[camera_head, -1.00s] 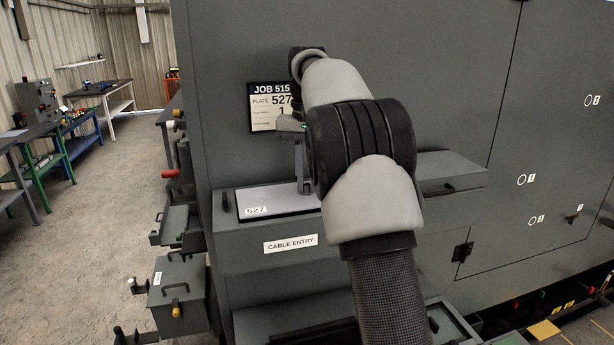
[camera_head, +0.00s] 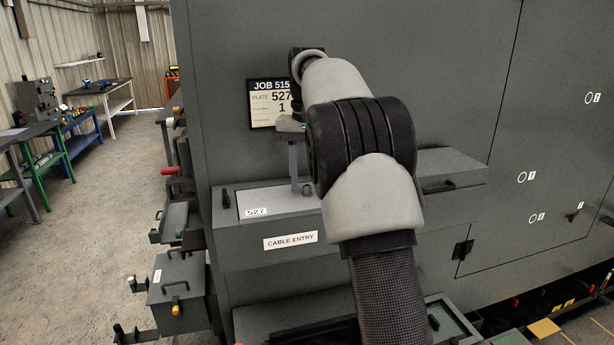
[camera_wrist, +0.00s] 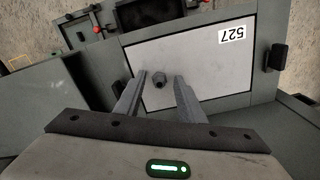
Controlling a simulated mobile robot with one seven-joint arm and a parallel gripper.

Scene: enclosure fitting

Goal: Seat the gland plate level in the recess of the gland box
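The gland plate (camera_head: 275,200) is a light grey panel with a 527 label. It lies in the recess on top of the gland box (camera_head: 232,235), which is marked CABLE ENTRY. In the wrist view the plate (camera_wrist: 205,60) fills the framed opening and looks flush, with no clear tilt; its edge nearest my gripper is partly hidden. A dark knob (camera_wrist: 159,80) stands up from the plate. My gripper (camera_wrist: 160,77) is open, with one finger on each side of the knob and visible gaps between. It also shows above the plate in the head view (camera_head: 294,178).
Black clamps stand beside the recess, one at its left end (camera_head: 226,199). A grey raised block (camera_head: 450,168) adjoins the box on the right. A placard (camera_head: 269,104) reading JOB 515, PLATE 527 is on the cabinet wall behind. Small boxes (camera_head: 180,290) hang at lower left.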

